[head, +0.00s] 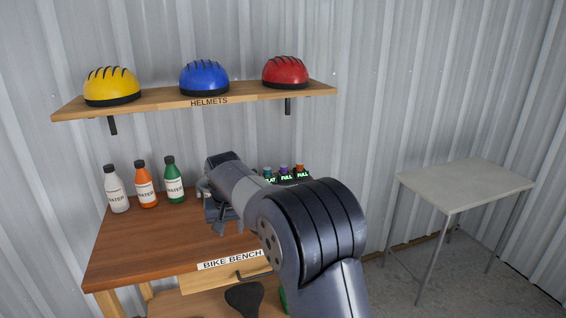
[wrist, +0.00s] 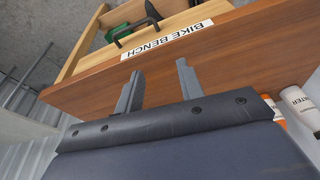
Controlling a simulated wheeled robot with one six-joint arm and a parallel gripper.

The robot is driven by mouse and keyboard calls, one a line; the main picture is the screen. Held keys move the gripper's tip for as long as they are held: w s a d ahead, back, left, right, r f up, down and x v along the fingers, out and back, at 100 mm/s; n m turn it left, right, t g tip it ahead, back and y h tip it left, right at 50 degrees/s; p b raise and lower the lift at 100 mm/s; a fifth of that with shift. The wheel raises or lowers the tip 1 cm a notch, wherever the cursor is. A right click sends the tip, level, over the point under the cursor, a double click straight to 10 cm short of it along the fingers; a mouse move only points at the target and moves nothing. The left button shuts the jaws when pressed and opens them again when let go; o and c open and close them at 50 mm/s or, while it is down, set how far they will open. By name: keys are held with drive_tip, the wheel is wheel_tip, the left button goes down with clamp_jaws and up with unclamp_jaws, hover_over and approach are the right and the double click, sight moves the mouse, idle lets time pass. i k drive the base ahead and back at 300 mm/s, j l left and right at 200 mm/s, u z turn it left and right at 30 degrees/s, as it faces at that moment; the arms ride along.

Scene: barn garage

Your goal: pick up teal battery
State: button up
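The teal battery (head: 268,172) stands upright at the left of a row of batteries at the back right of the bench. A label reading FLAT is below it. Its lower part and surroundings are partly hidden by my arm. My gripper (head: 214,212) is over the middle of the bench, left of and apart from the battery, and partly hidden by my own arm. In the wrist view my gripper (wrist: 160,70) has its two fingers apart with nothing between them. The battery does not show in the wrist view.
Purple (head: 284,171) and orange (head: 299,169) batteries, labelled FULL, stand right of the teal one. White (head: 117,190), orange (head: 146,186) and green (head: 174,182) bottles stand at the bench's left. A helmet shelf (head: 150,106) hangs above. A grey table (head: 465,186) is at right.

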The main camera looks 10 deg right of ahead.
sight(267, 171)
drive_tip(key=i+l, duration=0.2)
drive_tip(key=i, duration=0.3)
drive_tip(key=i+l+z, duration=0.1)
drive_tip(key=i, duration=0.35)
drive_tip(key=i+l+z, duration=0.1)
drive_tip(key=i, duration=0.4)
drive_tip(key=l, duration=0.1)
